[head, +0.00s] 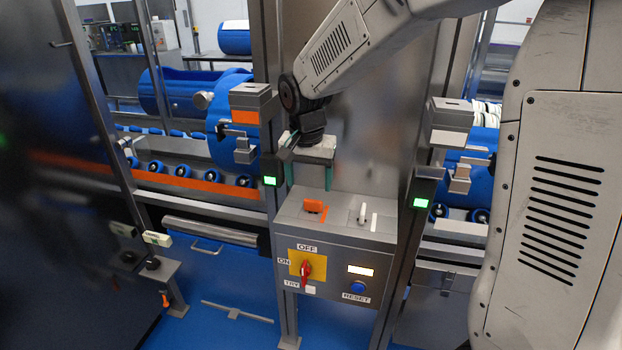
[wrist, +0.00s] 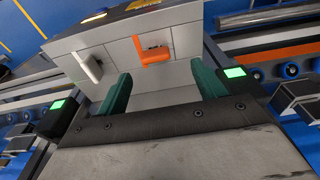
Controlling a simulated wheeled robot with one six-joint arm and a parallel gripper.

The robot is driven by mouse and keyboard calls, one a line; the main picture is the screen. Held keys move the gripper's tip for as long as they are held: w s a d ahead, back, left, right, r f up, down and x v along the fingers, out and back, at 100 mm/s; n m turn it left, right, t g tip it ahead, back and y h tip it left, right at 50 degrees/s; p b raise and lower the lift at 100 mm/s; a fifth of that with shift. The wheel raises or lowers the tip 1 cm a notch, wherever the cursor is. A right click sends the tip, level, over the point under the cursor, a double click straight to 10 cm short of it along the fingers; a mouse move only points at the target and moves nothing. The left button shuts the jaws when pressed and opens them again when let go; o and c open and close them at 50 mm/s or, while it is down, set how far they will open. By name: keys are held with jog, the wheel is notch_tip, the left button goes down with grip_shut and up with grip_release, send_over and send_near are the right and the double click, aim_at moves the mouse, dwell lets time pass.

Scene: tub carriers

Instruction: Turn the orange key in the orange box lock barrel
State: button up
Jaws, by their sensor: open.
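The orange key (head: 313,205) sits on the sloped grey top of the control box (head: 340,225), beside a short orange mark. The fingers also show wide apart in the wrist view (wrist: 160,72), and I see no contact with the key.
A white key (head: 362,213) stands to the right of the orange one. The box front has a red rotary switch (head: 305,270) and a blue reset button (head: 358,287). Posts with green lights (head: 270,181) flank the box. A grey box with an orange band (head: 245,116) is at left.

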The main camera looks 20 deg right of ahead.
aim_at(313, 200)
jog(key=f, duration=0.3)
jog(key=d+f, duration=0.1)
jog(key=f, duration=0.2)
jog(key=shift+w+d, duration=0.15)
jog(key=shift+w, duration=0.05)
jog(key=shift+f, duration=0.65)
jog(key=c, duration=1.1)
jog(key=shift+w+n, duration=0.1)
jog(key=shift+n, duration=2.1)
